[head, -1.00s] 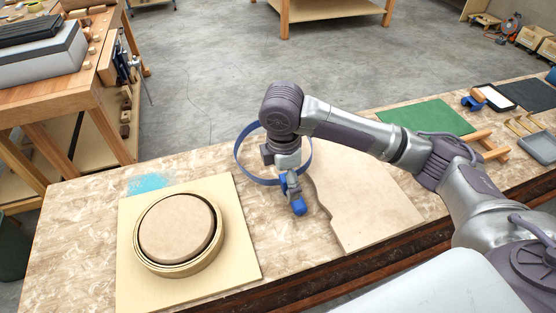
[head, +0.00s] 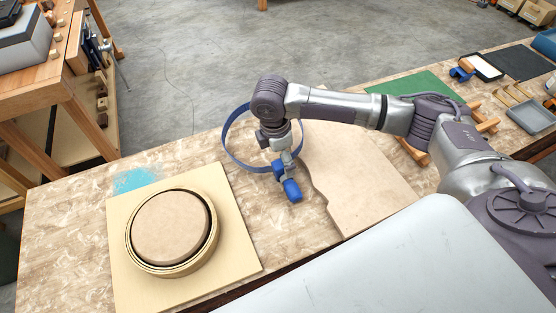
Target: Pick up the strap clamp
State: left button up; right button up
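The strap clamp is a blue band loop (head: 228,148) with a chunky blue end piece (head: 291,190). It is over the speckled worktable, between the round form and the pale cut board. My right arm comes in from the right and reaches down at the clamp. My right gripper (head: 284,166) points down at the clamp's blue end piece, inside the right side of the loop as seen from here. The fingertips are small and overlap the clamp, so I cannot tell whether they close on it. My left gripper is out of view.
A round form (head: 170,228) in a wooden ring sits on a square base board (head: 235,262) at the left. The pale cut board (head: 365,190) lies right of the clamp. A green mat (head: 410,88), a grey tray (head: 530,117) and tools lie farther right. A workbench (head: 55,115) stands behind left.

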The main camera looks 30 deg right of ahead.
aim_at(282, 166)
jog(key=f, duration=0.3)
jog(key=shift+d+f+p, duration=0.2)
jog(key=shift+f+p, duration=0.2)
jog(key=shift+f, duration=0.3)
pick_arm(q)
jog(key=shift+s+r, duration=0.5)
pick_arm(e)
jog(key=shift+f, duration=0.1)
jog(key=c, duration=1.2)
jog(key=shift+o, duration=0.2)
